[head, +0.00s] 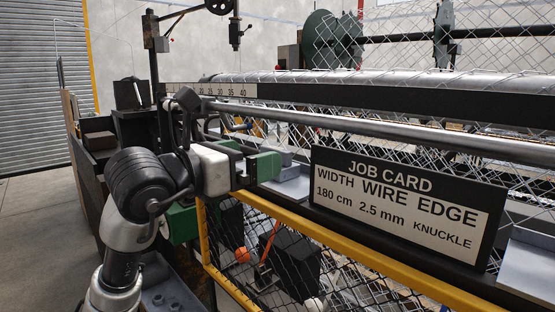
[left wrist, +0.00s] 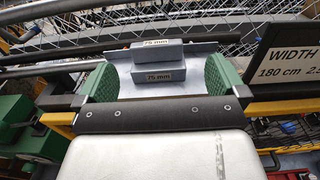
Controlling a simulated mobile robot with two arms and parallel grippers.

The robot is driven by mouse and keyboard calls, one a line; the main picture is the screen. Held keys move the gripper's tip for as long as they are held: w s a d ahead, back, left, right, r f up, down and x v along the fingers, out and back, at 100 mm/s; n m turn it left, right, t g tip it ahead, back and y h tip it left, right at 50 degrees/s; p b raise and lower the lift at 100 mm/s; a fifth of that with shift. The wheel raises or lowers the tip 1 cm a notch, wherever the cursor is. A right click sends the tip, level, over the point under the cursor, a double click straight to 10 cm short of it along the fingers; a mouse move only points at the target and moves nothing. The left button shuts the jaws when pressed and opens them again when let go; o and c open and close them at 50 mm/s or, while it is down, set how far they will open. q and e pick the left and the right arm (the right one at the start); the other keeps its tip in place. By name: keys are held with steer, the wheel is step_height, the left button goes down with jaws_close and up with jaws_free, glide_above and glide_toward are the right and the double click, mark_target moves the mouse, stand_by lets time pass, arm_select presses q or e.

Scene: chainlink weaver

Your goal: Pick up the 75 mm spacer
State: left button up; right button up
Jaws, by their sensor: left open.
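Two grey blocks labelled 75 mm show in the left wrist view: an upper spacer (left wrist: 162,55) and a lower spacer (left wrist: 140,77). They look stacked or set one behind the other; I cannot tell which. A grey tray (left wrist: 195,84) lies under them. My left gripper (left wrist: 159,70) is open, its green fingers to either side of the lower spacer with gaps visible on both sides. In the head view my left gripper (head: 253,157) is at the machine's front rail, and a grey spacer (head: 281,156) shows partly behind its finger. My right gripper is not in view.
A black job card (head: 400,205) stands just right of the left gripper. A yellow rail (head: 350,257) runs along the front, with a steel bar (head: 380,128) behind and above. Another grey tray (head: 530,262) is at the far right.

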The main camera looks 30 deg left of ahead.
arm_select(q)
steer(key=x, duration=0.1)
steer(key=p+x, duration=0.1)
steer(key=x, duration=0.1)
steer(key=p+x, duration=0.1)
steer(key=shift+w+a, duration=0.25)
steer(key=shift+w+d+f, duration=0.1)
steer(key=shift+w+d, duration=0.1)
steer(key=shift+w, duration=0.2)
steer(key=shift+c, duration=0.2)
steer(key=shift+s, duration=0.1)
steer(key=shift+c, duration=1.2)
steer(key=c, duration=0.8)
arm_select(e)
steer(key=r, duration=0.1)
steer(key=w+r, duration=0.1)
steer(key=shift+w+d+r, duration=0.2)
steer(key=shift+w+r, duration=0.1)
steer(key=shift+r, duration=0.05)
arm_select(q)
steer(key=shift+c, duration=0.2)
